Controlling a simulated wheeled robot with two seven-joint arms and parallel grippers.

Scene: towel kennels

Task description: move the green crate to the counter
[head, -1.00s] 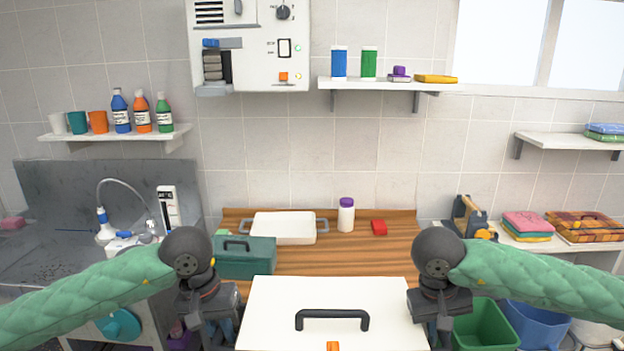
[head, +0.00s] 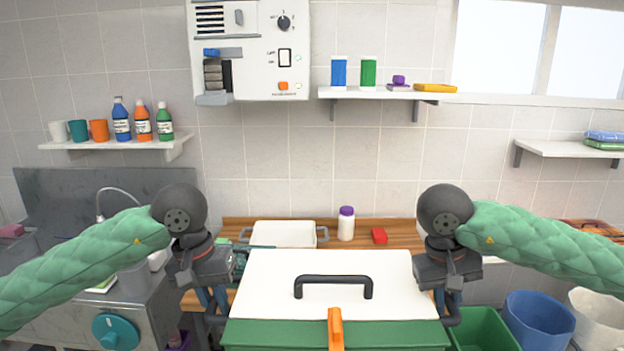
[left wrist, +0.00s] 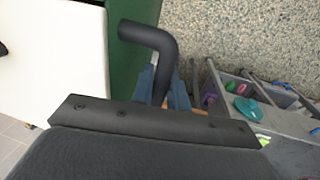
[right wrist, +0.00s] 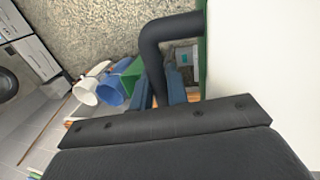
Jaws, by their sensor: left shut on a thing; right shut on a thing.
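The green crate (head: 280,335) has a white lid (head: 390,275) with a black handle and an orange latch (head: 335,325). It is held up in front of the wooden counter (head: 400,233) and hides the counter's near part. My left gripper (head: 217,300) is shut on the crate's left black side handle, which also shows in the left wrist view (left wrist: 155,40). My right gripper (head: 448,300) is shut on the right side handle, seen in the right wrist view (right wrist: 165,35). The crate looks about level. Its underside is out of view.
A teal box (head: 240,262) is mostly hidden behind my left gripper and the crate. Green and blue bins (head: 537,322) stand at right.

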